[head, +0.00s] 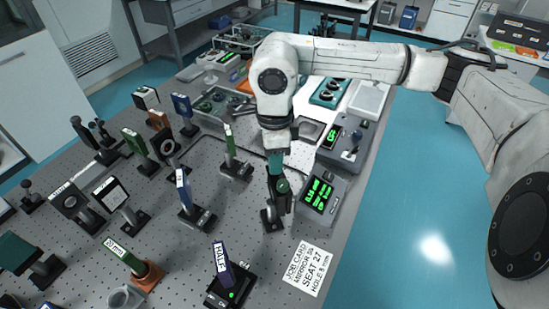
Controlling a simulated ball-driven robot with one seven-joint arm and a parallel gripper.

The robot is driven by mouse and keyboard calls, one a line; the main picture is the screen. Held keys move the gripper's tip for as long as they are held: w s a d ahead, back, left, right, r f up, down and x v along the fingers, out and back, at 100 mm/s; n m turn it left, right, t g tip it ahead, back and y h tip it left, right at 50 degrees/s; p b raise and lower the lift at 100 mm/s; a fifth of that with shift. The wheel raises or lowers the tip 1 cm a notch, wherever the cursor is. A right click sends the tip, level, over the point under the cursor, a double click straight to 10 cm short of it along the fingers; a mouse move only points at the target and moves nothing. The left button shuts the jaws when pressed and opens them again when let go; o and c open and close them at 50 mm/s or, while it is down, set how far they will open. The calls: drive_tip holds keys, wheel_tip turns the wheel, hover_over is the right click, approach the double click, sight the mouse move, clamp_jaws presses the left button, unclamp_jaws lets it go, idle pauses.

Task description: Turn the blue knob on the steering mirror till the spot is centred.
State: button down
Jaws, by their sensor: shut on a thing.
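My gripper (278,200) points down at a dark post mount (271,221) near the right side of the table. It is shut on a small part at the top of this mount, which I take to be the steering mirror's knob. The fingers hide the knob, so its blue colour does not show. A dark green round part (283,186) shows at the fingers. A grey readout box (321,196) stands just right of the gripper with lit green text, too small to read surely. I cannot make out the spot itself.
Several posts with optics stand to the left, including a blue-edged plate (183,190) and a green plate (229,142). A purple HALF plate (221,262) stands in front. A white job card (308,268) lies front right. A second box (347,140) stands behind the readout.

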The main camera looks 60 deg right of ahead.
drive_tip(key=n+b, duration=0.1)
drive_tip(key=b, duration=0.2)
drive_tip(key=shift+f+n, duration=0.3)
drive_tip(key=shift+f, duration=0.05)
drive_tip(key=n+b, duration=0.2)
drive_tip(key=b, duration=0.2)
drive_tip(key=shift+n, duration=0.3)
drive_tip(key=n+b, duration=0.3)
drive_tip(key=shift+r+b, duration=0.15)
drive_tip(key=shift+b, duration=0.15)
drive_tip(key=shift+r+n+b, duration=0.2)
drive_tip(key=shift+n+b, duration=0.6)
drive_tip(key=shift+n, duration=0.6)
drive_tip(key=c, duration=0.9)
unclamp_jaws()
drive_tip(key=shift+o, duration=0.2)
drive_tip(key=shift+r, duration=0.1)
